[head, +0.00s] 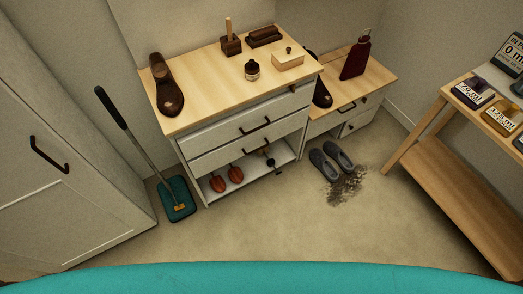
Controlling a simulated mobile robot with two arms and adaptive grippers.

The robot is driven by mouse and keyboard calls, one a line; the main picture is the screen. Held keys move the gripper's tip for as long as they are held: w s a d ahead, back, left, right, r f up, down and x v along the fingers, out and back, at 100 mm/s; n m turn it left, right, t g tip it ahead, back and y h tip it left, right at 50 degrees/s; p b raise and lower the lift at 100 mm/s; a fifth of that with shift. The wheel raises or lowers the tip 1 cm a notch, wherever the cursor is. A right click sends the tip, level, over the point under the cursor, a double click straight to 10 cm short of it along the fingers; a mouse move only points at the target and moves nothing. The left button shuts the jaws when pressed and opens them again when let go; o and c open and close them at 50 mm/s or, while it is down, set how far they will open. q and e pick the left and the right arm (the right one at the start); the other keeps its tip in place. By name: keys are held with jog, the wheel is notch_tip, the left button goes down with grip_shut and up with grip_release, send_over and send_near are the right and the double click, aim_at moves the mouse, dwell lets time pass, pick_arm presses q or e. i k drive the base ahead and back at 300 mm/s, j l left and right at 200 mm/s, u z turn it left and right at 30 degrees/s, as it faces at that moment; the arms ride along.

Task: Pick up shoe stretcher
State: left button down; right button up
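On the open bottom shelf of the white dresser, a pair of reddish-brown, rounded pieces (226,179) lies at the left, looking like shoe trees or stretchers. A small dark item with a knob (270,161) sits at the shelf's right end. It is too small to tell which of these is the shoe stretcher. A dark brown leather shoe (166,86) stands on the dresser top at the left. Another dark shoe (322,94) is partly hidden behind the dresser's right edge. Neither of my grippers is in view.
The dresser top (205,84) also holds a small bottle (252,69), a wooden box (288,59) and brushes (264,36). Grey slippers (331,160) lie by a dirt patch (345,187). The floor in front is clear.

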aim_at(270, 162)
jog(key=i+l, duration=0.2)
jog(key=l, duration=0.2)
jog(key=i+l, duration=0.2)
jog(key=l, duration=0.15)
jog(key=i+l, duration=0.2)
jog(key=l, duration=0.2)
